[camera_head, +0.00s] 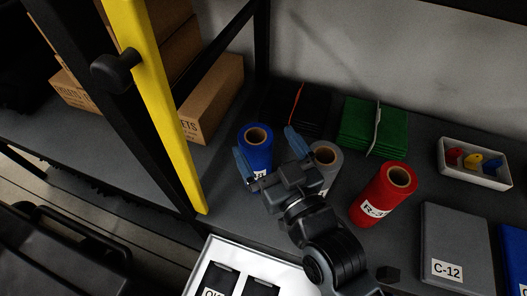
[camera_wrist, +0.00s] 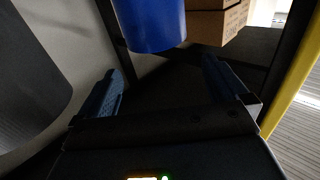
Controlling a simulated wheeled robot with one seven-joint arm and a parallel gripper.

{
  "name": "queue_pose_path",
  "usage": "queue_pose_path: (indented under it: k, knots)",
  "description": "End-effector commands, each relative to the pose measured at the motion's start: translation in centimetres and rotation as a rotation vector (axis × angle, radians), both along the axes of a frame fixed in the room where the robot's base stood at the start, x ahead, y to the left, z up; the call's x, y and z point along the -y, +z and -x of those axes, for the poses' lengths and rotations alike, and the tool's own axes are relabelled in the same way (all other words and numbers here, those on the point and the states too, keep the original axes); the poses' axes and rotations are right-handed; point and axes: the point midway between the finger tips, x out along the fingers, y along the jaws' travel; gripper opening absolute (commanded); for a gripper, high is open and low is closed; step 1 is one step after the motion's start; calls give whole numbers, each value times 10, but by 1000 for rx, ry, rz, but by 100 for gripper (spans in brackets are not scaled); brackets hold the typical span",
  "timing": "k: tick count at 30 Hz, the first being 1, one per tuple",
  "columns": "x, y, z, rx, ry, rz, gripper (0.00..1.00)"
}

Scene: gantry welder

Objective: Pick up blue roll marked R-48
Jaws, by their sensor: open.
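The blue roll (camera_head: 256,150) stands upright on the dark shelf in the head view, its cardboard core showing on top. Its white label is mostly hidden, so the marking cannot be read. My gripper (camera_head: 268,157) is open, one blue-grey finger left of the roll and the other to its right. In the wrist view the blue roll (camera_wrist: 150,22) is at the top, ahead of and between the open fingers of my gripper (camera_wrist: 165,85). Nothing is held. Whether a finger touches the roll cannot be told.
A grey roll (camera_head: 325,160) stands close right of my gripper, and a red roll (camera_head: 382,195) stands further right. A yellow upright post (camera_head: 160,105) and cardboard boxes (camera_head: 213,100) are left. Green folded cloth (camera_head: 372,124) lies behind. A white tray (camera_head: 474,178) is far right.

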Motion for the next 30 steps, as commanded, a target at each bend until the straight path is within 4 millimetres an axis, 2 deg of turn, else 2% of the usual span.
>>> queue_pose_path:
  k: [12, 15, 23, 30]
  knots:
    - [0, -79, 1, -3, 2, 3, 100]
    - [-6, -72, -14, 2, -2, 0, 100]
    - [-13, -73, -30, 0, -1, 0, 100]
    - [-27, -73, -59, 1, -1, 0, 100]
